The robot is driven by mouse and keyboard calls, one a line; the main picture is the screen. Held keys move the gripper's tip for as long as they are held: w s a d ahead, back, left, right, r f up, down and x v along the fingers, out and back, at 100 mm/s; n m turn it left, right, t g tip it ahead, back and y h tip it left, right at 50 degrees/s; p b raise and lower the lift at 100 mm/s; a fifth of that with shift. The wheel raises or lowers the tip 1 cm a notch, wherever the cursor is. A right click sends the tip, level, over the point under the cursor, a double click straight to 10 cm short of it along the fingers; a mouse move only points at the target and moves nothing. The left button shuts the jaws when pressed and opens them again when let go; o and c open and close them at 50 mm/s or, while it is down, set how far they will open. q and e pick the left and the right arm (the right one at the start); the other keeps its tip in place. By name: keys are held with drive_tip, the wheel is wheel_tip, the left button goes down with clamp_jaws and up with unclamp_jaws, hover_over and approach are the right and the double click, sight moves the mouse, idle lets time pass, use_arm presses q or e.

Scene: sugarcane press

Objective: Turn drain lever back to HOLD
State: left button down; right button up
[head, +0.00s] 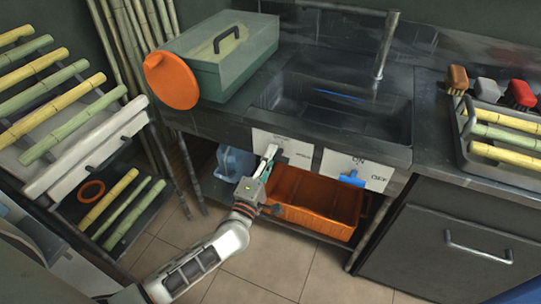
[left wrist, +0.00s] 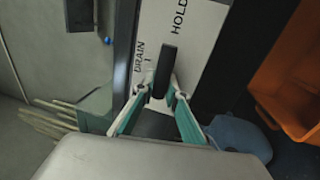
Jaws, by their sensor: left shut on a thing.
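The drain lever (left wrist: 167,68) is a dark bar on a white plate (left wrist: 206,22) marked DRAIN and HOLD. In the left wrist view the lever stands beside the word DRAIN, with HOLD farther up and to the right. In the head view the plate (head: 300,154) is on the front of the sink counter, and my gripper largely hides the lever. My left gripper (head: 268,154) is at the plate's left part. In the left wrist view its fingertips (left wrist: 163,90) are shut on the lever, one on each side. My right gripper is not in view.
A second white plate (head: 377,174) with a blue lever (head: 351,179) is to the right. An orange crate (head: 310,205) and a blue jug (head: 233,163) stand below the counter. The sink (head: 335,105) is above, and a cane rack (head: 85,150) is at left.

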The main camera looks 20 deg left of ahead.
use_arm(q)
drive_tip(key=c, duration=2.3)
unclamp_jaws()
drive_tip(key=shift+s+d+f, duration=0.1)
drive_tip(key=shift+d+f, duration=0.05)
drive_tip(key=shift+d, duration=0.05)
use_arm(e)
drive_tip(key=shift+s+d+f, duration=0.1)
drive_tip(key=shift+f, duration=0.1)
use_arm(q)
drive_tip(key=shift+a, duration=0.1)
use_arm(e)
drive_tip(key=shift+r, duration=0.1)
use_arm(q)
drive_tip(key=shift+s, duration=0.25)
drive_tip(key=s, duration=0.3)
drive_tip(key=s+f, duration=0.1)
drive_tip(key=s, duration=0.3)
drive_tip(key=s+f, duration=0.1)
drive_tip(key=s, duration=0.3)
drive_tip(key=shift+s+a+f, duration=0.1)
drive_tip(key=shift+a, duration=0.05)
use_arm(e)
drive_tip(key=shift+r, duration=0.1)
